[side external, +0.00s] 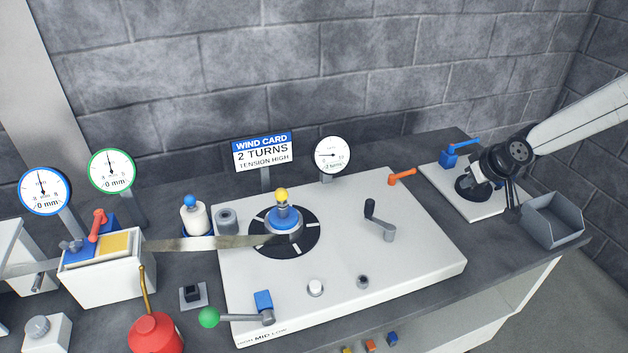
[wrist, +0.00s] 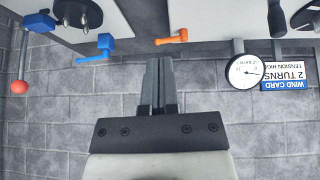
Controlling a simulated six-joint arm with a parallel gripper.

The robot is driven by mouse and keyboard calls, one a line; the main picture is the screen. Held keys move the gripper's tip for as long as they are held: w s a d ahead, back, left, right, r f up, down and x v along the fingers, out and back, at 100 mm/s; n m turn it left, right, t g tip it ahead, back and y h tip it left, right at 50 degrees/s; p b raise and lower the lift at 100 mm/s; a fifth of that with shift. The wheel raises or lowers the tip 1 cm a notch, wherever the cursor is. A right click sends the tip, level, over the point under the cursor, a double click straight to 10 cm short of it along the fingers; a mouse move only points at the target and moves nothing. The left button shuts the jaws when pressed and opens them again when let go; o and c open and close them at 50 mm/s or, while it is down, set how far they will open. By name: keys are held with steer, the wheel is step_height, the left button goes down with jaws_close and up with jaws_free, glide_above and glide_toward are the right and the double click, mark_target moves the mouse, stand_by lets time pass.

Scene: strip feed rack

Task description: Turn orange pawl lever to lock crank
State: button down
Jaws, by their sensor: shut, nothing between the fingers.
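The orange pawl lever (side external: 402,177) stands at the back right of the white plate, its arm pointing right, away from the crank. It also shows in the wrist view (wrist: 172,38), just beyond my fingertips and apart from them. The crank (side external: 380,222), grey with a dark upright knob, sits on the plate in front of the lever, not touching it. My gripper (side external: 511,198) is at the right, between the blue lever and the grey bin. In the wrist view my gripper's fingers (wrist: 161,62) are together and empty.
A blue lever (side external: 458,146) stands on a smaller white plate near my gripper. A grey open bin (side external: 553,220) is at the right edge. A round gauge (side external: 332,155) and the wind card (side external: 263,152) stand behind the plate. A stone wall closes the back.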

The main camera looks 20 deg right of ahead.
mark_target(402, 176)
steer(key=w+d+f+n+t+y, duration=0.1)
steer(key=w+f+t, duration=0.2)
steer(key=w, duration=1.4)
steer(key=shift+w+d+f+t+y, duration=0.15)
steer(key=shift+w+t+y, duration=0.15)
steer(key=shift+t, duration=0.3)
steer(key=shift+w+a+f, duration=0.1)
steer(key=shift+w+f, duration=0.65)
steer(key=shift+f, duration=0.6)
steer(key=shift+w+a+f, duration=0.1)
steer(key=shift+w+f, duration=0.65)
steer(key=shift+f, duration=0.65)
steer(key=shift+w+f, duration=0.75)
steer(key=shift+f, duration=0.6)
